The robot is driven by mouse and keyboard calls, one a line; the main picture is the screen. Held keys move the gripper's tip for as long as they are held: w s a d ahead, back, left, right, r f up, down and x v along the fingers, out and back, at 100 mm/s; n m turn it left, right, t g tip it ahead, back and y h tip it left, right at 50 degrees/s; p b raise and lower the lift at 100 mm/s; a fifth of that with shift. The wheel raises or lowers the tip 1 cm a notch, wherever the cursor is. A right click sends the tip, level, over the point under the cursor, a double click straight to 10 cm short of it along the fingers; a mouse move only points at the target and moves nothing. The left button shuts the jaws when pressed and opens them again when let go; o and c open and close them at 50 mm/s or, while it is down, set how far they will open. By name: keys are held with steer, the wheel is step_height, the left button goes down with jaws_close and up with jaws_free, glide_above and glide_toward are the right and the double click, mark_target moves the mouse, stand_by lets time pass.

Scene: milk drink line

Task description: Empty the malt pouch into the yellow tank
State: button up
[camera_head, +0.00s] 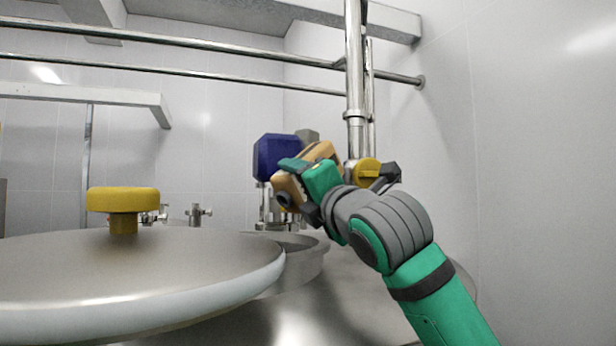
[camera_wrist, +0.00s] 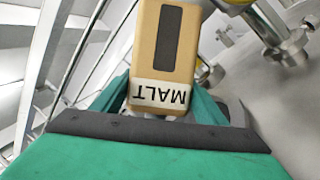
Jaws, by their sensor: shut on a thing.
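The malt pouch (camera_head: 288,187) is a tan block tilted in my gripper (camera_head: 305,173). It also shows in the wrist view (camera_wrist: 187,62), where its white label reads MALT upside down. My gripper (camera_wrist: 163,100) is shut on the pouch, with a green finger on each side. In the head view it holds the pouch above or near the raised open rim (camera_head: 300,256) of a steel tank. The tank has a round lid (camera_head: 150,265) with a yellow knob (camera_head: 123,199), swung to the left of the opening. The inside of the tank is mostly hidden.
A blue motor-like block (camera_head: 276,157) stands behind the pouch. A vertical steel pipe (camera_head: 355,80) with a yellow valve part (camera_head: 367,171) rises close to the right of my gripper. Horizontal rails (camera_head: 190,43) cross the wall above. The lid fills the lower left.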

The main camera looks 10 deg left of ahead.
mark_target(298, 154)
steer(key=shift+a, duration=0.1)
steer(key=shift+s+a+r+m, duration=0.15)
steer(key=shift+r+m, duration=0.05)
steer(key=shift+m, duration=0.3)
steer(key=m, duration=0.1)
steer(key=m+h, duration=0.1)
steer(key=r+m, duration=0.1)
steer(key=shift+d+h, duration=0.3)
steer(key=shift+h, duration=0.1)
steer(key=m, duration=0.1)
steer(key=m+g, duration=0.1)
steer(key=m, duration=0.1)
steer(key=shift+r+h, duration=0.4)
steer(key=shift+a+r+m+g, duration=0.15)
steer(key=shift+r+m+g, duration=0.4)
steer(key=shift+m, duration=0.65)
steer(key=r+m+g, duration=0.1)
steer(key=m, duration=0.2)
steer(key=shift+r+g, duration=0.35)
steer(key=m+g, duration=0.1)
steer(key=m, duration=0.1)
steer(key=r+m+g, duration=0.1)
steer(key=shift+m, duration=0.4)
steer(key=m+g, duration=0.1)
steer(key=r+m+g, duration=0.1)
steer(key=m, duration=0.1)
steer(key=shift+r+m+g+y, duration=0.25)
steer(key=shift+m+g+y, duration=0.25)
steer(key=shift+m, duration=0.4)
